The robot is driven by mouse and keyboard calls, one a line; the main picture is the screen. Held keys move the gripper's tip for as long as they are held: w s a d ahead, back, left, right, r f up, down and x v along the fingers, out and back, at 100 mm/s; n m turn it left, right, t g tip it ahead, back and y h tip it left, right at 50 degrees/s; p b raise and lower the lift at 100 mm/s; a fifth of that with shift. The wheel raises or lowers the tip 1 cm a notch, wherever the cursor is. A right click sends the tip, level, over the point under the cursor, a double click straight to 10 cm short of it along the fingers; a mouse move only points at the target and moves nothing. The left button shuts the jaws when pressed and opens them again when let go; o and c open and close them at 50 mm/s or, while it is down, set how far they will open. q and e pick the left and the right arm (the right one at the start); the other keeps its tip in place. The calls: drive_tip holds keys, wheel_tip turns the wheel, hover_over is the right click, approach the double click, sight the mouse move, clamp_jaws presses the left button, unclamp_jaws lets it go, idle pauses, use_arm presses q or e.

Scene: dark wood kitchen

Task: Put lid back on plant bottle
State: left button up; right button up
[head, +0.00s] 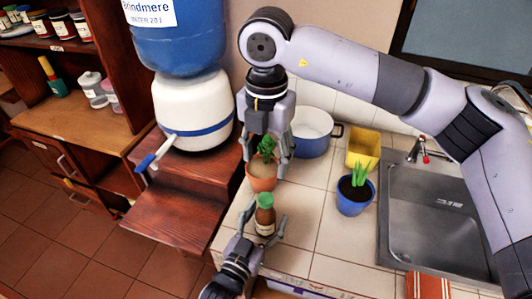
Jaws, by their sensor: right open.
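A brown bottle (265,221) with a pale label stands upright on the tiled counter. A green lid-like top (265,199) shows at its mouth; I cannot tell if it is seated. My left gripper (262,218) reaches up from the bottom of the view, its fingers spread on either side of the bottle with gaps. My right gripper (266,160) points down with open fingers, just behind the bottle. A leafy plant (266,147) in a terracotta pot (261,177) stands at these fingers and hides part of them. I cannot tell if they touch it.
A blue pot with a spiky plant (353,205), a yellow container (363,149) and a blue-and-white pot (311,143) stand on the counter. The sink (433,222) is at right. A water dispenser (193,110) stands on wooden steps at left.

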use_arm(q)
drive_tip(key=v, duration=1.2)
idle(0.4)
